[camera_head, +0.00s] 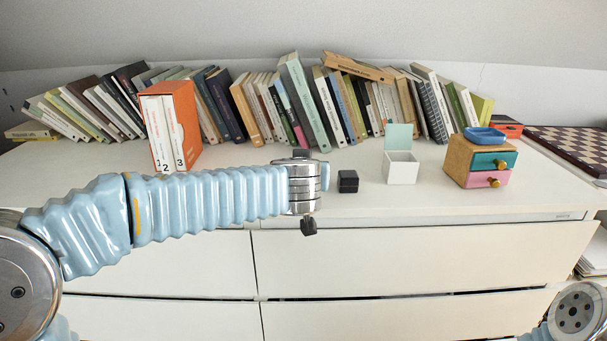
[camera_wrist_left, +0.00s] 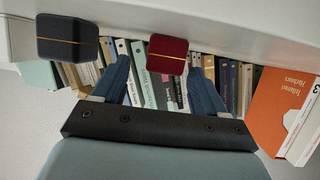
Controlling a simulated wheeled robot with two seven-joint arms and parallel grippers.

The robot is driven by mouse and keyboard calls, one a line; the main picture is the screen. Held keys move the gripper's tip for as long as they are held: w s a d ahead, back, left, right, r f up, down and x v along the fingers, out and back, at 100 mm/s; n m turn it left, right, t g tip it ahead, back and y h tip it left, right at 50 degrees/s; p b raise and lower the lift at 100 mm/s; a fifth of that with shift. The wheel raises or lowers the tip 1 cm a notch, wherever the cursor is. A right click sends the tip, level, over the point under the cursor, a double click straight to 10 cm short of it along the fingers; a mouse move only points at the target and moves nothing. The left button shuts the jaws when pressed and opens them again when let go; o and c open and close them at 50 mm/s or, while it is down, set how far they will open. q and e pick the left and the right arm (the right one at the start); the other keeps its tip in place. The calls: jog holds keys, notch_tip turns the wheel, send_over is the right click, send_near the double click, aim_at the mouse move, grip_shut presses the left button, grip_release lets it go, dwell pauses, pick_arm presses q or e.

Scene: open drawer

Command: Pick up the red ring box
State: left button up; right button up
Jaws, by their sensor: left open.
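The dark red ring box (camera_wrist_left: 167,53), with a thin gold line around it, shows in the left wrist view between the two blue fingers of my left gripper (camera_wrist_left: 158,63). The fingers are apart, with gaps on both sides of the box. I cannot tell whether the box is level with the fingertips or a little beyond them. In the head view the red box is hidden behind my left wrist, and the fingers are not clearly seen. My right gripper is out of view; only part of my right arm shows at the lower right.
A black ring box (camera_head: 348,181) stands just right of my left wrist and also shows in the wrist view (camera_wrist_left: 67,38). Further right are an open white box (camera_head: 401,169) and a small drawer unit (camera_head: 480,160). An orange book case (camera_head: 186,112) and leaning books line the back.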

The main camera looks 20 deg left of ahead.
pick_arm(q)
jog(key=p+x, duration=0.1)
jog(key=x, duration=0.3)
jog(key=shift+w+a+f, duration=0.25)
jog(key=shift+w, duration=0.05)
jog(key=shift+c, duration=0.3)
jog(key=c, duration=1)
